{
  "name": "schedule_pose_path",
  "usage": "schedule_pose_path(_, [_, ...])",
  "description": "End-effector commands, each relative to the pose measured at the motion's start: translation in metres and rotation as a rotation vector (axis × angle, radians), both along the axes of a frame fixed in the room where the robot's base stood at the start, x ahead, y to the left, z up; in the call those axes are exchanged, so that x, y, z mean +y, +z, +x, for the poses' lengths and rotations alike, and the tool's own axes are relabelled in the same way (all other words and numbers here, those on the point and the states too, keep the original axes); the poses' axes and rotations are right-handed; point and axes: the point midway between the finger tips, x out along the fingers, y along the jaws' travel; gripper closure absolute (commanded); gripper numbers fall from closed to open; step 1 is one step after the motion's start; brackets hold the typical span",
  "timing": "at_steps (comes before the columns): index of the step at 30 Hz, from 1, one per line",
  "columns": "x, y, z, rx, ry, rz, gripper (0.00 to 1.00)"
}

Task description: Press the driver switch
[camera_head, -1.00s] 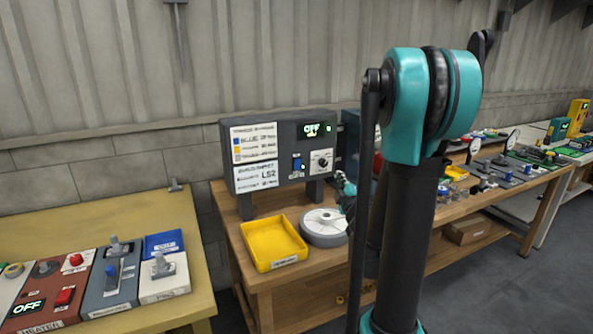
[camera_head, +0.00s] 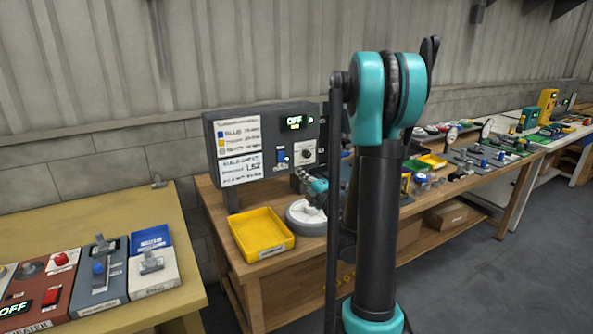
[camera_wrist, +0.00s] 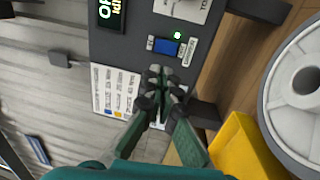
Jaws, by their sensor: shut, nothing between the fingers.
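The switch also shows in the wrist view (camera_wrist: 166,46), with a green light close by. My gripper (camera_wrist: 160,71) is shut and empty, its tips pointing at the panel just short of the switch in that picture. In the head view my gripper (camera_head: 302,176) is low in front of the box; the exact gap to the panel is unclear.
A yellow tray (camera_head: 262,236) and a round white-and-grey disc (camera_head: 306,216) lie on the bench below the box. My arm hides part of the bench. A yellow table (camera_head: 95,225) with other switch units stands at left. More devices line the benches at right.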

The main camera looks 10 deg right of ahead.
Motion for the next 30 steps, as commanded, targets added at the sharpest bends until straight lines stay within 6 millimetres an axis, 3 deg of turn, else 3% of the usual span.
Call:
schedule_pose_path(12, [0.026, 0.01, 0.077, 0.0, 0.002, 0.0, 1.0])
schedule_pose_path(18, [0.034, 0.013, 0.104, 0.0, 0.0, 0.001, 1.0])
schedule_pose_path(30, [0.038, 0.015, 0.117, 0.0, -0.001, 0.0, 1.0])
